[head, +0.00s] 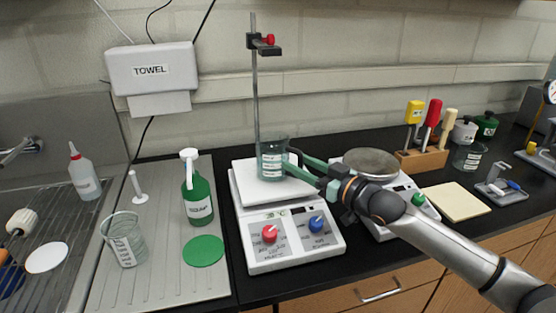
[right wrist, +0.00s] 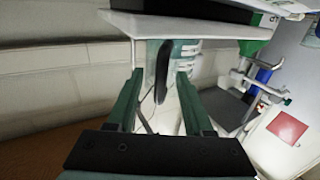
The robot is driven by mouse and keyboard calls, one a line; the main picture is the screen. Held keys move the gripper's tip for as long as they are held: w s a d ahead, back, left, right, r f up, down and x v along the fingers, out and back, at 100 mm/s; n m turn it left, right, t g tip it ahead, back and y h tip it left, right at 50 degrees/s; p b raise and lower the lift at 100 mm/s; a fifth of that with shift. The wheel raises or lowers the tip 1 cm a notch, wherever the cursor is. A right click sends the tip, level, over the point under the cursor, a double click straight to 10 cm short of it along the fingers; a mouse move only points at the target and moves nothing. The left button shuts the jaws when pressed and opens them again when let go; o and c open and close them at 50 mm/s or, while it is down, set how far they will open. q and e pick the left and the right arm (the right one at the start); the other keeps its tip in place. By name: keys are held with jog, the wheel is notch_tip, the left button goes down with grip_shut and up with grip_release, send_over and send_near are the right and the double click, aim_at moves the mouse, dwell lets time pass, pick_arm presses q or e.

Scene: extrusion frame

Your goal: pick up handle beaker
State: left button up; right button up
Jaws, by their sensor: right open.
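The handle beaker (head: 272,161) is clear glass with pale markings and a dark handle, and stands on the white hot plate (head: 254,197). My right gripper (head: 300,168) reaches it from the right with its green fingers at the beaker's handle side. In the right wrist view my right gripper (right wrist: 160,77) is open, and the dark handle (right wrist: 162,72) shows between the two fingertips with a gap on each side. The beaker's glass (right wrist: 187,52) shows beyond the fingers. I cannot tell whether a finger touches it. My left gripper is not in view.
A stand rod (head: 255,90) with a clamp (head: 264,43) rises behind the beaker. A tool block (head: 422,158) stands at right.

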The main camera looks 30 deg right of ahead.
jog(key=shift+w+a, duration=0.1)
jog(key=shift+w, duration=0.15)
jog(key=shift+c, duration=0.4)
grip_shut()
